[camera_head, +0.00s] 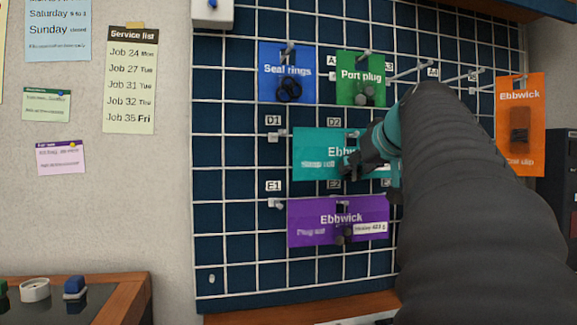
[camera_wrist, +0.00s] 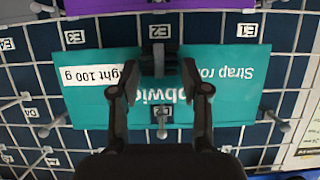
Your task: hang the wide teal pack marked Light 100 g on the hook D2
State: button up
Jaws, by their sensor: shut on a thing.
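The wide teal pack (camera_head: 310,145) is at the pegboard in row D, its face toward me. The wrist view shows it upside down, with a white "Light 100 g" label on the teal pack (camera_wrist: 230,105). My gripper (camera_head: 356,163) is shut on the dark item at the pack's middle; the fingers of my gripper (camera_wrist: 160,72) show either side of it. Hook D2 (camera_wrist: 162,128) shows at the pack's top middle, its tip in front of the card. I cannot tell whether it passes through the hanging hole. My arm hides the pack's right part in the head view.
A purple Ebbwick pack (camera_head: 310,222) hangs just below. Blue Seal rings (camera_head: 272,75) and green Port plug (camera_head: 350,65) packs hang above. An orange pack (camera_head: 535,105) hangs at the right. Bare hook D1 (camera_head: 275,136) is left of the teal pack.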

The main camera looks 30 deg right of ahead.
jog(key=o, duration=1.3)
jog(key=shift+c, duration=0.2)
